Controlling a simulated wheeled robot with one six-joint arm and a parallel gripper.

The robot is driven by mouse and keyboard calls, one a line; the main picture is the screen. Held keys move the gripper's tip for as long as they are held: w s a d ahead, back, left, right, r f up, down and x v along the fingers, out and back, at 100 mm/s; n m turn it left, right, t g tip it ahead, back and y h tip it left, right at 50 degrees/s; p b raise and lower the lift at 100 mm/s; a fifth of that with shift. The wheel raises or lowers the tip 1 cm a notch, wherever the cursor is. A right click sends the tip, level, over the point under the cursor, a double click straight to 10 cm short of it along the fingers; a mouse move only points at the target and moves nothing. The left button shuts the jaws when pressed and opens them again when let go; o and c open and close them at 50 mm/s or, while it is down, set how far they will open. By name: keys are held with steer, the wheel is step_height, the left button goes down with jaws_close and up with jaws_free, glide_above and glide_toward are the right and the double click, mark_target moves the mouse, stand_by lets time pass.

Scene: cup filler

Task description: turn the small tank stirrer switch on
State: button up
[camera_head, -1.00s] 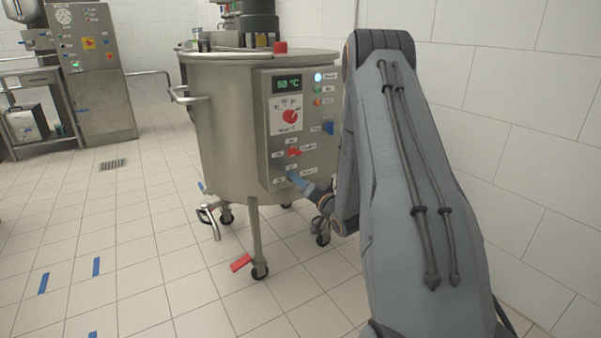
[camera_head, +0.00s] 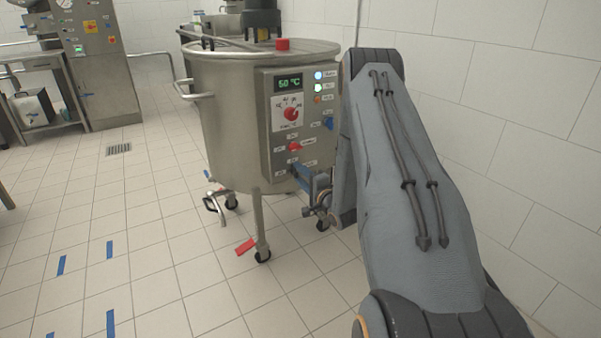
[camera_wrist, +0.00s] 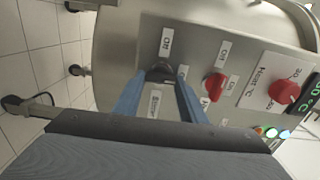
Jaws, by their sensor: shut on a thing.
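The tank (camera_head: 225,110) is a round steel vessel on castors, with a control panel (camera_head: 272,150) on its front right. The stirrer switch is the small dark knob (camera_wrist: 158,73) low on the panel, with an "Off" label beside it in the wrist view; its other label is partly covered. My gripper (camera_wrist: 161,76) has its two blue fingers on either side of this knob and is shut on it. In the head view my gripper (camera_head: 299,178) is at the panel's lower edge and hides the knob.
A red switch (camera_wrist: 213,87) sits close beside my fingers, with a red heat dial (camera_wrist: 284,92) beyond it. The display (camera_head: 288,84) reads 60 °C, beside several lamps. A tiled wall (camera_head: 520,110) stands to the right; the floor at left is open.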

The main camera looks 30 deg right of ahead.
steer(key=shift+m, duration=0.3)
steer(key=o, duration=1.1)
steer(key=shift+c, duration=0.2)
steer(key=shift+s, duration=0.15)
steer(key=s+p, duration=0.1)
steer(key=s, duration=0.6)
steer(key=shift+s+d+p, duration=0.2)
steer(key=shift+s+p, duration=0.1)
